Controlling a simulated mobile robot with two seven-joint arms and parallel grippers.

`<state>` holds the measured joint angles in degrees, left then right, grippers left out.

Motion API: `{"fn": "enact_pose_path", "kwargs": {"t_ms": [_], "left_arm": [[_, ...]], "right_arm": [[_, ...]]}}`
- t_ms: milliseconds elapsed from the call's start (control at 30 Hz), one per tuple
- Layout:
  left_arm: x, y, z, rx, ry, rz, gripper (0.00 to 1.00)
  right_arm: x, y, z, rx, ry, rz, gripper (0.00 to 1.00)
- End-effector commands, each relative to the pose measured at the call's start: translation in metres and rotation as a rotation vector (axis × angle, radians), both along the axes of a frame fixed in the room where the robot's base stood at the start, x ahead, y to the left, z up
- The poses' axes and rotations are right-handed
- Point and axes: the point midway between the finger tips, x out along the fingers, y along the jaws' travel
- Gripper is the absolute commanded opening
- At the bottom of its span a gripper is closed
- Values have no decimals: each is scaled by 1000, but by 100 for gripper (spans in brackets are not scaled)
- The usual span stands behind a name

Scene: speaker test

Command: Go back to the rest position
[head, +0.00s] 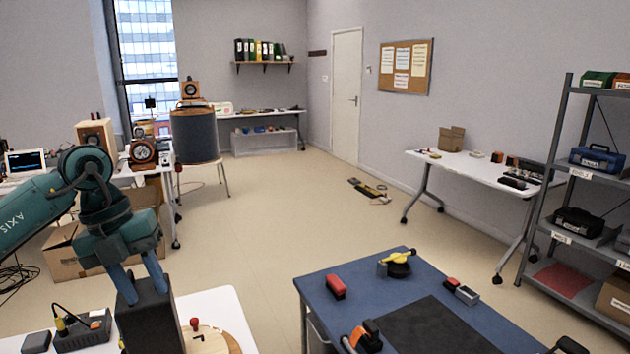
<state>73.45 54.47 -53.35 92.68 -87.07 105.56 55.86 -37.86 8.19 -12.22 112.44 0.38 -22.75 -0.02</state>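My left arm comes in from the left, teal with blue rods at its wrist. My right gripper is not recognisable in the head view.
A white table (226,306) at the bottom left bears a round wooden piece (214,342) and a grey box (82,331). A blue workbench (320,299) with a dark mat (425,325) stands at the bottom right. Shelving (545,190) stands right. The middle floor (270,230) is mostly clear.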

Motion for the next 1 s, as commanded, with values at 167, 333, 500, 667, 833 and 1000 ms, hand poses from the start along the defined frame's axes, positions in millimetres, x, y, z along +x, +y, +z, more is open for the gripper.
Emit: {"fn": "enact_pose_path", "kwargs": {"t_ms": [167, 333, 500, 667, 833, 1000], "left_arm": [[-11, -93, -46, -343, 21, -172, 35], [-38, -194, -64, -856, 31, -216, 35], [-49, -249, -57, -1360, 19, 6, 35], [-34, -248, -70, -1682, 1, 455, 35], [-26, -209, -141, -1761, 6, 1098, 35], [-68, -165, -250, -1550, 77, 1730, 35]], "right_arm": [[10, 0, 6, -1, -23, -1, 42], [9, -1, 6, 0, -22, -1, 42], [5, -1, 3, -1, -11, -1, 42], [4, -1, 1, -2, -7, -1, 42], [3, -1, 0, -3, -4, -1, 42], [3, -1, 0, -3, -4, -1, 42]]}}
